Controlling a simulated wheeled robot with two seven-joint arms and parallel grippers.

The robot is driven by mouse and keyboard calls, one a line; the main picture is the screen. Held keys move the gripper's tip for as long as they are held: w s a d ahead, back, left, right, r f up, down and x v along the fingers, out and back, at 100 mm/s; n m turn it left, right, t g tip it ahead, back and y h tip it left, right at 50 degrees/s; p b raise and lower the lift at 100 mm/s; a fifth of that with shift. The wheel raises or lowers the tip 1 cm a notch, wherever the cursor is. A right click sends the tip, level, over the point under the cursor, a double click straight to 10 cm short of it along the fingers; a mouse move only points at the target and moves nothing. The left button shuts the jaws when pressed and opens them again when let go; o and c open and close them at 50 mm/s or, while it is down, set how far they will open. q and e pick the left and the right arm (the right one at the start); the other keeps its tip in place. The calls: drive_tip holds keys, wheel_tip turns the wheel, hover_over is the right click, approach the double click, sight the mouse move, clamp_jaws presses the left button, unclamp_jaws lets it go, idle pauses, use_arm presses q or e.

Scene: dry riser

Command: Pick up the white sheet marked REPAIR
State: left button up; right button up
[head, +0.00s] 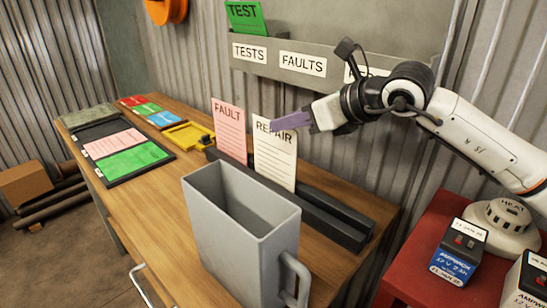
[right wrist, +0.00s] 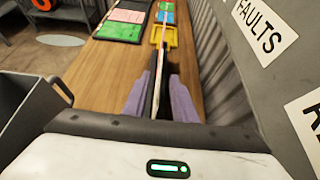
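The white sheet marked REPAIR (head: 274,155) stands upright in a dark slotted rack (head: 335,215) on the wooden bench. My right gripper (head: 291,121) reaches in from the right, and a purple finger covers part of the sheet's top right corner. In the right wrist view the purple fingers (right wrist: 158,95) are apart, with a thin upright edge between them, apparently the sheet seen edge-on. A gap shows on each side, so the gripper looks open around it. My left gripper is not in view.
A pink FAULT sheet (head: 229,130) stands left of the REPAIR sheet. A grey jug-like bin (head: 240,240) stands in front. A wall rack (head: 262,54) labelled TESTS and FAULTS holds a green TEST sheet (head: 245,18). A red stand (head: 405,275) with boxes is at the right.

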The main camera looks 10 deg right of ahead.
drive_tip(key=p+x, duration=0.1)
drive_tip(key=x, duration=0.4)
drive_tip(key=shift+f, duration=0.1)
clamp_jaws()
